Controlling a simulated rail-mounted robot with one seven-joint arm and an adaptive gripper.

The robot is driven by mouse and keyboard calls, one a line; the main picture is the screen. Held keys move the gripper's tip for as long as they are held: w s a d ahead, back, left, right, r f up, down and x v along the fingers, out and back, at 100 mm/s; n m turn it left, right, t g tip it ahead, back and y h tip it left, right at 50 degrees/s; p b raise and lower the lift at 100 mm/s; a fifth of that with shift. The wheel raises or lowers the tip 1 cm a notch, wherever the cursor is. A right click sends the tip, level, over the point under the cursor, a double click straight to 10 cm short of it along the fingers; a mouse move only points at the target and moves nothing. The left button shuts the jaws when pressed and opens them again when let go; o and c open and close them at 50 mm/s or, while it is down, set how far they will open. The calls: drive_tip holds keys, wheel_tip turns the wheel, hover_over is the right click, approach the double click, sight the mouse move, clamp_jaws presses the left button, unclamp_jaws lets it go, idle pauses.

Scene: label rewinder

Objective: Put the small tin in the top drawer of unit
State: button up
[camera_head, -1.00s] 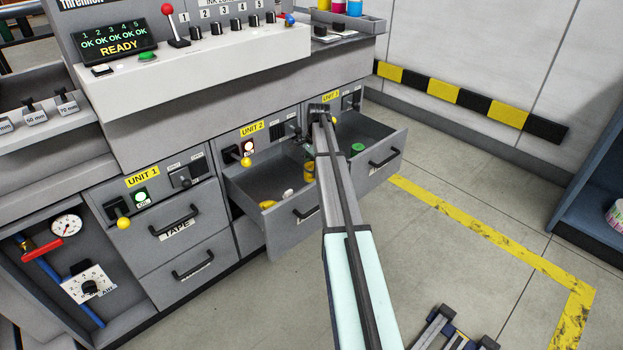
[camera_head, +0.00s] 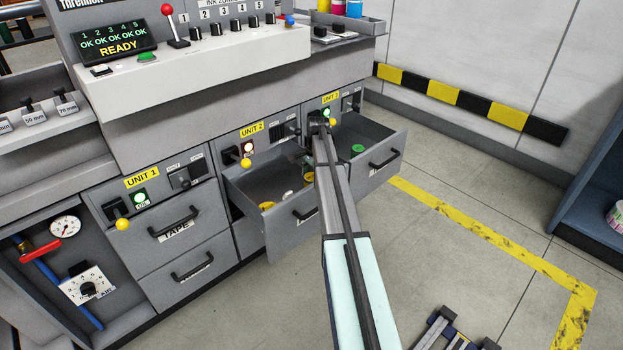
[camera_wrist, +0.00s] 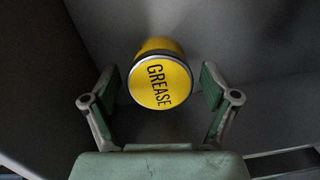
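A yellow tin with "GREASE" on its lid (camera_wrist: 161,84) sits inside a grey drawer. In the wrist view my gripper (camera_wrist: 160,74) is open, with one finger on each side of the tin. No clear contact shows, and how deep the fingers reach is hard to tell. In the head view the open top drawer under the UNIT 2 label (camera_head: 285,226) holds small yellow items, one at its front left (camera_head: 267,205) and one near my gripper (camera_head: 308,178). My arm partly covers this drawer and hides much of the gripper.
The drawer under UNIT 3 (camera_head: 392,172) is also open and holds a green round item (camera_head: 358,149). UNIT 1's TAPE drawer (camera_head: 178,229) is shut. Drawer walls surround my gripper closely. The floor in front, with its yellow line (camera_head: 480,233), is clear near the drawers.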

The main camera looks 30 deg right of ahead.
drive_tip(key=shift+r, duration=0.15)
wheel_tip(320, 180, up, 12)
drive_tip(key=d+p, duration=0.1)
drive_tip(key=p, duration=0.1)
drive_tip(key=shift+d, duration=0.2)
idle(0.4)
